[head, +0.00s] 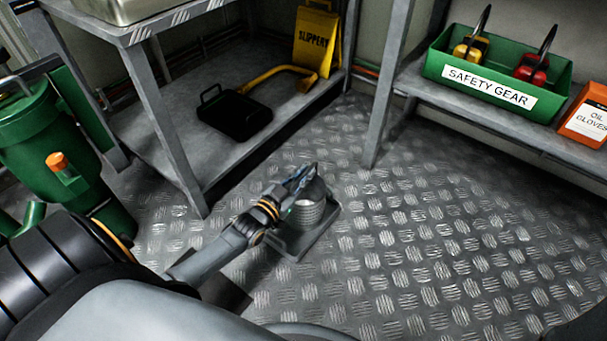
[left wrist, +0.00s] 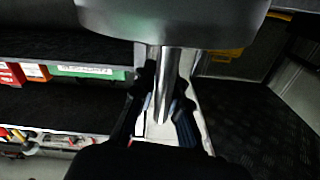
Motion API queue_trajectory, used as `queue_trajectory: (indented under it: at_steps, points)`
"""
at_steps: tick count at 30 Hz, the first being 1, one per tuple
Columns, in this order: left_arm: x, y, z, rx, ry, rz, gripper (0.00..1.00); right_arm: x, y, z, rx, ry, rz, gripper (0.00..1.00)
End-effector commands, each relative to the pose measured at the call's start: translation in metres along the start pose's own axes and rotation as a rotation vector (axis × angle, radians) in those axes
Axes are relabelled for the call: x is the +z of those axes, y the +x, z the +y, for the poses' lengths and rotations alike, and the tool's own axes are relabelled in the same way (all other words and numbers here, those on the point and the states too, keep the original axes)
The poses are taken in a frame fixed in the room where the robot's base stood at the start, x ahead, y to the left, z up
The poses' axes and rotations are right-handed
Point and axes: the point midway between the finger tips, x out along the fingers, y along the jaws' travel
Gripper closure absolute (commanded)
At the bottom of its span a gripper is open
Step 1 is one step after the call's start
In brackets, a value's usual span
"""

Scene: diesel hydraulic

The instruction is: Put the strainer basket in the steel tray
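The strainer basket appears to be the grey ribbed cylinder (head: 311,213), upright low near the floor over a grey square base (head: 292,247). My left gripper (head: 303,178) is at its top and hides part of it. In the left wrist view, the dark fingers of my left gripper (left wrist: 163,105) stand on either side of an upright metal bar (left wrist: 162,75), which meets a grey rounded body. Whether the fingers press on the bar is unclear. A steel tray (head: 125,10) is on the bench top, cut off by the upper edge. My right gripper is not seen.
The bench (head: 160,110) has a leg close to my left arm. Its lower shelf holds a black item (head: 235,115) and a yellow sign (head: 316,40). A green safety gear box (head: 500,85) and orange glove box (head: 588,118) are on the right shelf.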

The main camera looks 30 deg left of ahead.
Motion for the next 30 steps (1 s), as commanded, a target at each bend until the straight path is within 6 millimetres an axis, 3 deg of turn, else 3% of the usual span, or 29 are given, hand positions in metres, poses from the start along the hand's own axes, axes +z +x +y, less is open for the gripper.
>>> queue_trajectory:
  at_steps: [14, 21, 30]
  points:
    - [-0.004, -0.006, -0.001, 0.001, 0.0, -0.003, 0.69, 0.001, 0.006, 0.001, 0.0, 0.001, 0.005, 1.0]
    - [-0.007, -0.052, -0.001, 0.001, 0.0, -0.006, 0.69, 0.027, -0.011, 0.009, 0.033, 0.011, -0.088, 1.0]
    - [-0.005, -0.107, -0.001, 0.001, -0.001, -0.002, 0.69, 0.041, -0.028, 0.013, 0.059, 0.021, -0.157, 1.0]
